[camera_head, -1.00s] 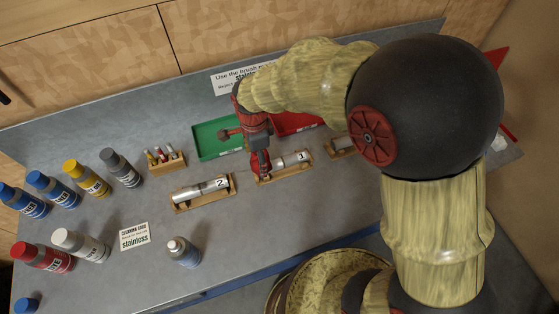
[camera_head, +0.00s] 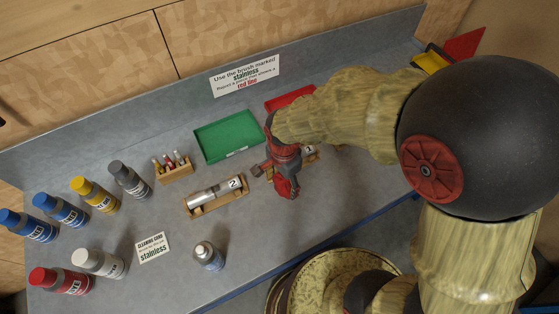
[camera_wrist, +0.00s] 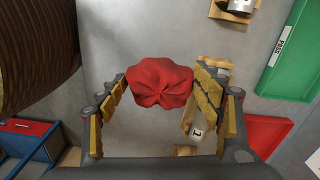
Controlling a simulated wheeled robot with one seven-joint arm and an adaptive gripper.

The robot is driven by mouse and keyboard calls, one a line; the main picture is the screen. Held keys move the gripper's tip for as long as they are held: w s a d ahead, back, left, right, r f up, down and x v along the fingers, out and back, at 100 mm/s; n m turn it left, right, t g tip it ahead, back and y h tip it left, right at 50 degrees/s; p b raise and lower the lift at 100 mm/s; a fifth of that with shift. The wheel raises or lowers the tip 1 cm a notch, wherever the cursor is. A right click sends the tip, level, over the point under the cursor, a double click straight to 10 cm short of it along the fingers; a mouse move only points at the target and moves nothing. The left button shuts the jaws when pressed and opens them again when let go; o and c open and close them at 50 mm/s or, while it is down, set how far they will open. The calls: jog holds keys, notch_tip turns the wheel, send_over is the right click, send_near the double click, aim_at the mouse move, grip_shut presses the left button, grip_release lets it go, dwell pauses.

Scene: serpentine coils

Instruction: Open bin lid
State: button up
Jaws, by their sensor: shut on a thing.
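My gripper (camera_head: 284,178) is above the grey bench, right of the tube marked 2. In the wrist view the jaws (camera_wrist: 160,95) are shut on a soft, folded red cloth (camera_wrist: 160,82). The cloth also shows as a red lump below the gripper in the head view (camera_head: 287,188). At the far right back, a yellow-edged box (camera_head: 432,62) with a dark inside stands next to a raised red panel (camera_head: 465,42). This may be the bin and its lid; my arm hides part of it. The gripper is well away from it.
A green tray (camera_head: 228,136) and a red tray (camera_head: 290,97) lie at the back. Tube 2 (camera_head: 208,192) rests in a wooden cradle; tube 1 (camera_wrist: 197,132) is partly hidden. Several bottles stand at left, a small bottle (camera_head: 208,256) in front. A brush holder (camera_head: 172,167) stands behind.

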jog(key=w+a+f, duration=0.4)
jog(key=w+a, duration=0.2)
send_over(253, 181)
jog(key=f, duration=0.5)
jog(key=shift+s+d+b, duration=0.2)
jog(key=shift+d+b, duration=0.05)
jog(key=shift+b, duration=0.05)
jog(key=shift+w+a+f, duration=0.15)
jog(key=shift+a+f, duration=0.05)
jog(key=shift+f, duration=0.2)
jog(key=shift+w+f, duration=0.1)
jog(key=shift+f, duration=1.5)
jog(key=shift+f, duration=0.1)
jog(key=o, duration=1.2)
jog(key=shift+c, duration=0.2)
jog(key=shift+o, duration=0.4)
